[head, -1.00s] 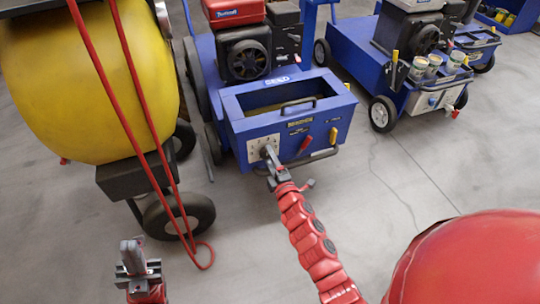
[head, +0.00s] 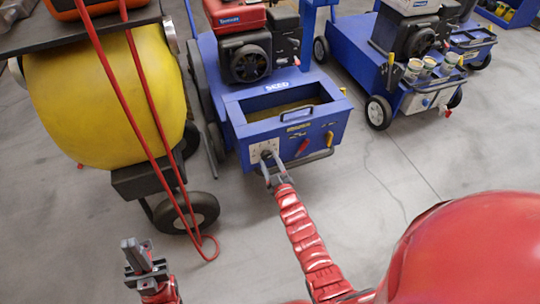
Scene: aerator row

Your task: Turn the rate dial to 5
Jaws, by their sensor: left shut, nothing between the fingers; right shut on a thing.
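The rate dial (head: 266,154) is a small dark knob on a pale square plate (head: 255,149), at the lower left of the front panel of the blue aerator (head: 237,133). The plate's marks are too small to read, so I cannot tell the dial's setting. My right gripper (head: 268,164) reaches up to the plate and is shut on the dial, its fingers partly hiding it. My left gripper (head: 132,249) is shut and empty, low at the left, above the floor and away from the machines.
Red (head: 302,147) and orange (head: 329,138) levers stick out right of the dial, above a dark front bar (head: 318,158). A yellow tank machine (head: 85,100) with red hoses (head: 155,150) stands left. Another blue machine (head: 400,108) carries cups. Grey floor (head: 400,170) is clear in front.

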